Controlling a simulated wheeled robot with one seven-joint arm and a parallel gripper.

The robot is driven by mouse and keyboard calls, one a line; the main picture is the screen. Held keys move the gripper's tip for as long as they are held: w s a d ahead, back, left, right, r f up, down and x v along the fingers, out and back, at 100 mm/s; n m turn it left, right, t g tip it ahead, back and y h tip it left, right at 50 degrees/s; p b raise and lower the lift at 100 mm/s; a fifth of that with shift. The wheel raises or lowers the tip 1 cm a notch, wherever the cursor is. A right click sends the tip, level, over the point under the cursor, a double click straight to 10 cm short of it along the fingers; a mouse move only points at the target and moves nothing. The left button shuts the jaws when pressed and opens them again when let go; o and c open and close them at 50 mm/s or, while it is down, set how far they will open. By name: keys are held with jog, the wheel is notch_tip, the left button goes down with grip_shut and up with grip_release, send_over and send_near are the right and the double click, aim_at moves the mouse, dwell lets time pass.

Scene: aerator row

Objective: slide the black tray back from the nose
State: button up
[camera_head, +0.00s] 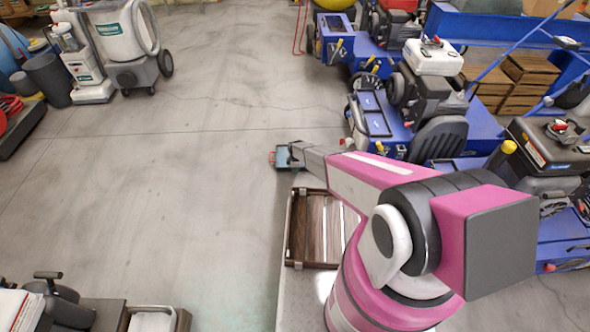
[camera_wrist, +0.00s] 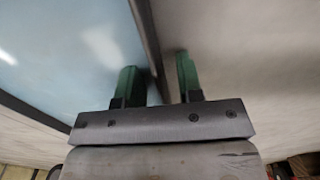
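My gripper (camera_head: 285,157) reaches out over the open floor at the left of the blue machines. In the wrist view my gripper (camera_wrist: 160,85) has its two green fingers apart, one each side of a thin dark rim (camera_wrist: 148,50). The rim edges a pale blue panel; the left finger is close to it, and a gap shows at the right finger. In the head view a small teal, dark-edged thing with a red left end is at my fingertips. A black-framed tray (camera_head: 373,116) lies on the nearer blue machine's front; whether it is the rimmed panel I cannot tell.
A dark-framed wooden tray (camera_head: 293,225) lies below my arm. Blue machines (camera_head: 445,115) with black engines stand in a row at the right. White cleaning machines (camera_head: 125,40) stand at the upper left. The grey floor (camera_head: 170,190) at the left is clear.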

notch_tip(320, 180, up, 11)
jog(key=shift+f, duration=0.1)
dwell(0.4)
dwell(0.3)
jog(key=s+d+r+m, duration=0.45)
jog(key=d+r, duration=0.25)
jog(key=r, duration=0.5)
jog(key=s+d+r+m, duration=0.4)
jog(key=s+d+r, duration=0.25)
jog(key=r, duration=0.45)
jog(key=s+d+r+m, duration=0.5)
jog(key=s+r, duration=0.3)
jog(key=r, duration=0.2)
jog(key=s+d+r+m, duration=0.5)
jog(key=s+d+r, duration=0.2)
jog(key=s+r, duration=0.2)
jog(key=shift+s+d+r+m, duration=0.15)
jog(key=shift+d+r+m, duration=0.2)
jog(key=shift+r, duration=0.25)
